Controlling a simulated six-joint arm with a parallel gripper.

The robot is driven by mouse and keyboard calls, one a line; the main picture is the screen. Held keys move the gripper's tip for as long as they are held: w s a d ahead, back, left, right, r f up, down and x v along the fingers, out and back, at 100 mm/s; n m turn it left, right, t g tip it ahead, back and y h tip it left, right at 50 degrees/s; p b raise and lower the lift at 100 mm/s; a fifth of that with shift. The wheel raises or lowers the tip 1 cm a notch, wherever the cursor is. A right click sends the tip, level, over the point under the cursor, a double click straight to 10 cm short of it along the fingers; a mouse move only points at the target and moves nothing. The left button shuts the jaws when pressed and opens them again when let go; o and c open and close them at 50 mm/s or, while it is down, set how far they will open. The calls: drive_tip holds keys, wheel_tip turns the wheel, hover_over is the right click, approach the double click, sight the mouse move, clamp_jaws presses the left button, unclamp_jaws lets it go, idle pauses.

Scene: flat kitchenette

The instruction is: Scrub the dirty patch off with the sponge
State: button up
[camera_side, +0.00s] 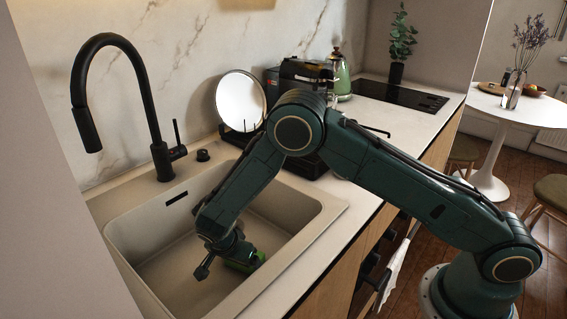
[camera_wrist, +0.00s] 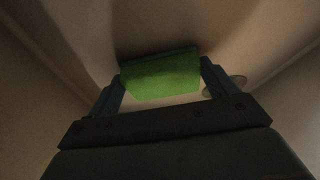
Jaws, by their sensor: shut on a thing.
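A green sponge (camera_wrist: 160,76) is held between the two fingers of my gripper (camera_wrist: 162,80) in the wrist view. In the side view the sponge (camera_side: 246,257) is partly hidden by my gripper (camera_side: 232,258), which is down inside the beige sink basin (camera_side: 150,258). The sponge is close to the basin floor; I cannot tell whether it touches it. A dark area borders the sponge in the wrist view, and I cannot tell if it is shadow or dirt. No dirty patch can be made out clearly in either view.
A tall black faucet (camera_side: 141,85) stands behind the basin, with its spout over the left side. A dish rack with a white plate (camera_side: 241,100) stands to the right of it. The basin walls surround my gripper.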

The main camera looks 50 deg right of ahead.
drive_tip(key=a, duration=0.3)
drive_tip(key=shift+a, duration=0.15)
drive_tip(key=shift+w, duration=0.7)
drive_tip(key=shift+w+f, duration=0.1)
drive_tip(key=shift+w, duration=0.25)
drive_tip(key=shift+d, duration=5.65)
wheel_tip(320, 180, up, 8)
drive_tip(key=shift+a, duration=0.15)
drive_tip(key=shift+w+a+r, duration=0.1)
drive_tip(key=shift+r, duration=0.15)
